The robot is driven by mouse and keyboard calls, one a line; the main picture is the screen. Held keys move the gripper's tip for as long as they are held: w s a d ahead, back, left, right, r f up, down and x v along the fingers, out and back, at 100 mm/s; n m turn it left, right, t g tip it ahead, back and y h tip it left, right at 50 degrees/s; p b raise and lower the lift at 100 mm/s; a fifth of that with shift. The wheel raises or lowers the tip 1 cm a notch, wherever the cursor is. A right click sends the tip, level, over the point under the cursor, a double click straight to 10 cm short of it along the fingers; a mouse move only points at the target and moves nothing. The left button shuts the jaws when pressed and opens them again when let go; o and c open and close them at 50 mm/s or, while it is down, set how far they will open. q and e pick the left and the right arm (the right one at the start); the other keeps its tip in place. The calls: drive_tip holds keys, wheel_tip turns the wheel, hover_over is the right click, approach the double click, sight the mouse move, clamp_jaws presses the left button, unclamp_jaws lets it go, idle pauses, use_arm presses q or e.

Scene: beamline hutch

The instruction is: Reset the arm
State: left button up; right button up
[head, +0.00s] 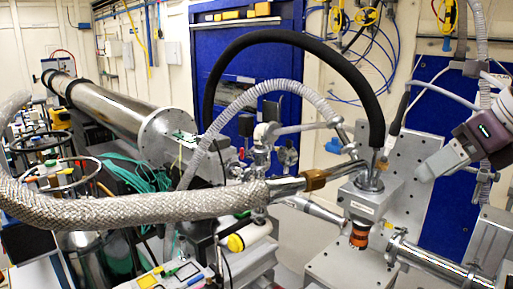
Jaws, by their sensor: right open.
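My right gripper (428,168) is at the right of the head view, at the end of a white and dark purple arm that comes in from the right edge. It is open and nothing shows between its fingers. It points left toward the metal block (368,197) under the black hose, with a visible gap between them in the picture. My left gripper and left arm do not show.
A braided metal hose (130,208) sweeps across the front left. A black hose (290,38) arches over the middle. A long steel tube (115,105) runs to the back left. A blue door (225,60) stands behind. Cables and fittings crowd the lower left.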

drive_tip(key=w+d+r+m+t, duration=0.2)
drive_tip(key=w+r+m+t, duration=0.1)
drive_tip(key=w+m+t, duration=0.3)
drive_tip(key=w+d+r+m+t, duration=0.1)
drive_tip(key=w+r+m+t, duration=0.35)
drive_tip(key=w, duration=0.25)
drive_tip(key=w+d+f+m+t+h+b, duration=0.15)
drive_tip(key=w+d+f+m+h, duration=0.4)
drive_tip(key=m, duration=0.85)
wheel_tip(320, 180, down, 18)
drive_tip(key=s+d+m+g+h, duration=0.15)
drive_tip(key=m+g+h, duration=0.3)
drive_tip(key=m, duration=0.55)
drive_tip(key=s+a+f+m+g+y, duration=0.1)
drive_tip(key=s+a+f+m+g, duration=0.2)
drive_tip(key=f, duration=0.4)
drive_tip(key=s+a+f+m+g+y+b, duration=0.1)
drive_tip(key=s+a+f+g, duration=0.15)
drive_tip(key=s+f, duration=0.35)
drive_tip(key=s+a+f+m+g+y, duration=0.1)
drive_tip(key=s+a+f+m+g, duration=0.2)
drive_tip(key=f, duration=0.5)
drive_tip(key=s+a+f+g+y+b, duration=0.2)
drive_tip(key=s+a+f+g+y, duration=0.1)
drive_tip(key=s+a+f, duration=0.7)
drive_tip(key=s+a+n+g, duration=0.1)
drive_tip(key=s+a, duration=0.2)
drive_tip(key=a, duration=0.1)
drive_tip(key=shift+a+f, duration=0.15)
drive_tip(key=shift+f, duration=0.2)
